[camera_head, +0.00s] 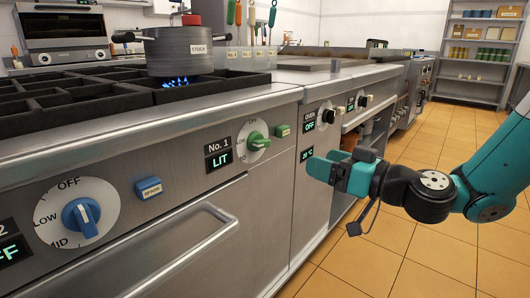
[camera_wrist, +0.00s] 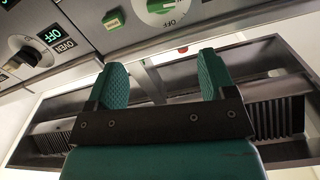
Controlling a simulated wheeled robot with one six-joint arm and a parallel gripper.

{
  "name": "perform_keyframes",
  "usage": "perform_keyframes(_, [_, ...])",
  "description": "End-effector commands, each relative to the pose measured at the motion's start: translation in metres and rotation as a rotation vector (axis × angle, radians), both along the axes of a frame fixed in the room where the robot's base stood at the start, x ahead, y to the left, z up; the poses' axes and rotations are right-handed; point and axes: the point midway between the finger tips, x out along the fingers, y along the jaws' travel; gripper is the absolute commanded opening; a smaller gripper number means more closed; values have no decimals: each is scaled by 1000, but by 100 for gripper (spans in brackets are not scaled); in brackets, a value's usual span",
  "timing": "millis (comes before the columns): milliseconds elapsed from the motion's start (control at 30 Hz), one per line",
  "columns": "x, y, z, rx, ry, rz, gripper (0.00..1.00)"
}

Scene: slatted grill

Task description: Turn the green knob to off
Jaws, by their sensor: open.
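The green knob (camera_head: 257,141) sits on a white dial on the front panel, with OFF at the dial's top. The display beside it (camera_head: 219,154) reads No. 1 LIT. In the wrist view the green knob (camera_wrist: 160,4) is cut off by the top edge, and I cannot tell its exact setting. My gripper (camera_head: 323,164) is to the right of the knob and lower, in front of the panel, apart from the knob. In the wrist view my gripper (camera_wrist: 162,78) shows two teal fingers spread, with nothing between them.
A blue knob (camera_head: 82,217) and blue button (camera_head: 149,188) are at left. A green button (camera_head: 283,130) is beside the green knob. A pot (camera_head: 180,52) stands over a blue flame. An oven handle (camera_head: 180,255) juts out below. Black oven knobs (camera_head: 328,115) are at right.

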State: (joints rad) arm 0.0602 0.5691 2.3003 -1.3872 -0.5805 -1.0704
Motion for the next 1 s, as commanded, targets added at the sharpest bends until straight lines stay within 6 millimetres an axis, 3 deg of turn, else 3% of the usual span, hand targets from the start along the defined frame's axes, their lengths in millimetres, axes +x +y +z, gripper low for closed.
perform_keyframes(600, [80, 106, 3, 0, -3, 6, 77])
perform_keyframes(800, [94, 124, 2, 0, 0, 5, 77])
perform_keyframes(1000, [98, 128, 1, 1, 2, 3, 77])
